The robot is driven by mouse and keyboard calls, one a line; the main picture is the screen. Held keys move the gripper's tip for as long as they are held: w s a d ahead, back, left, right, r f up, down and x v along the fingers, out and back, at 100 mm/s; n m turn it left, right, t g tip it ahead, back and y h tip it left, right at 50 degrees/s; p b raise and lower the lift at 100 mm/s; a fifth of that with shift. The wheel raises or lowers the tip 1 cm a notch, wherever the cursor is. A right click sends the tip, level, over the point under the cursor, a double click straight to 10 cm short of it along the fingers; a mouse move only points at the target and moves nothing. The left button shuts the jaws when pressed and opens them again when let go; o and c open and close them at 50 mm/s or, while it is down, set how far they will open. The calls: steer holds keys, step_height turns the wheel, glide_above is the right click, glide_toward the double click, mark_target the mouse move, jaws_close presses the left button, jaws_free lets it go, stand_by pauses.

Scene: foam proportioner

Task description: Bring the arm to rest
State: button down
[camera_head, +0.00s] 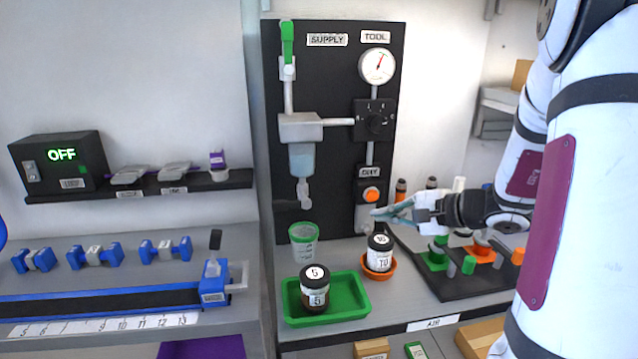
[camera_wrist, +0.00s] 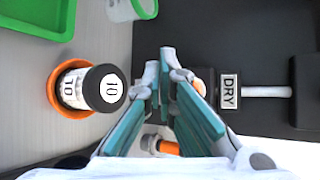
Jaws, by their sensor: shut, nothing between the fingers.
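My gripper (camera_head: 385,212) is shut and empty, held out at the right end of the black supply panel (camera_head: 335,130), near the orange button (camera_head: 371,195) below the DRY label. Its teal fingers (camera_wrist: 168,90) come close together in the wrist view. My white arm reaches in from the right edge of the head view. The jar marked 10 (camera_head: 379,254) stands upright in an orange dish (camera_head: 377,270), just below my gripper; it also shows in the wrist view (camera_wrist: 103,88).
A green tray (camera_head: 350,303) holds the jar marked 5 (camera_head: 314,290). A green-rimmed cup (camera_head: 303,240) stands behind it. A black rack (camera_head: 465,283) with green and orange parts lies under my forearm. A blue rail (camera_head: 100,301) and a box reading OFF (camera_head: 60,163) are at left.

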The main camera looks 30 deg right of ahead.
steer(key=s+a+r+n+g+y+p, duration=0.1)
steer(key=s+a+r+n+g, duration=0.2)
steer(key=a, duration=0.4)
steer(key=s+a+r+n+g+p, duration=0.1)
steer(key=s+a+r+n+g, duration=0.15)
steer(key=s+a, duration=0.35)
steer(key=s+a+r+n+g+y+p, duration=0.1)
steer(key=s+a+r+n+g, duration=0.2)
steer(key=a, duration=0.5)
steer(key=s+r+n+h+p, duration=0.3)
steer(key=s+n+h, duration=0.4)
steer(key=s, duration=0.8)
steer(key=shift+d+r+n+t, duration=0.2)
steer(key=shift+r+n+t, duration=0.25)
steer(key=shift+r+n, duration=0.25)
